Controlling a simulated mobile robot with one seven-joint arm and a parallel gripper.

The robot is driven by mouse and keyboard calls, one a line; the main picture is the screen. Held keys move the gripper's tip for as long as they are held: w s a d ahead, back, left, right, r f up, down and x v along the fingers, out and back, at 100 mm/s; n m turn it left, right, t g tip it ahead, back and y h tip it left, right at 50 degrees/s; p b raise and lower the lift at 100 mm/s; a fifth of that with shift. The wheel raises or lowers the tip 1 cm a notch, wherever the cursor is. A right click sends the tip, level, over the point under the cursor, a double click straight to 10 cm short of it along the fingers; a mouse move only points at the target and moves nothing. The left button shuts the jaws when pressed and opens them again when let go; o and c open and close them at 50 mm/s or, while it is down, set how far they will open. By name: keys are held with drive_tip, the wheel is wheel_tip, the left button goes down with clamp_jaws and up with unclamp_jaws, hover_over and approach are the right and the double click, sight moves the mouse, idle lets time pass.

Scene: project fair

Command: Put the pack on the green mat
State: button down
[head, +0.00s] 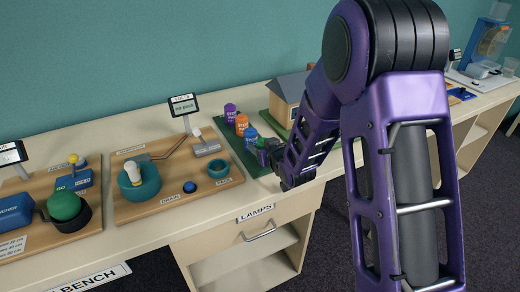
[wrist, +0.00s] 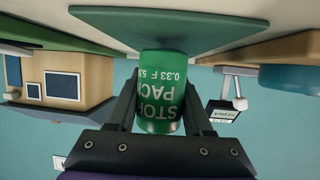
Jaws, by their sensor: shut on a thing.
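The pack is a green can with white print (wrist: 162,88), held between the two fingers of my gripper (wrist: 160,105) in the wrist view, which is upside down. In the head view the pack (head: 263,157) is small and partly hidden by my gripper (head: 272,155). The green mat (head: 231,140) lies on the bench, and the pack is at its right front part. The mat also shows in the wrist view (wrist: 165,22), meeting the pack's base end in the picture. I cannot tell whether the pack touches the mat or hangs just above it.
A model house (head: 287,98) is behind my arm. A wooden board (head: 160,205) with a teal cup (head: 140,182) and a small display is left.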

drive_tip(key=shift+f, duration=0.45)
drive_tip(key=shift+f, duration=0.2)
drive_tip(key=shift+c, duration=1.5)
unclamp_jaws()
drive_tip(key=shift+r, duration=0.1)
drive_tip(key=shift+r, duration=0.15)
drive_tip(key=v, duration=1.2)
drive_tip(key=shift+p, duration=0.3)
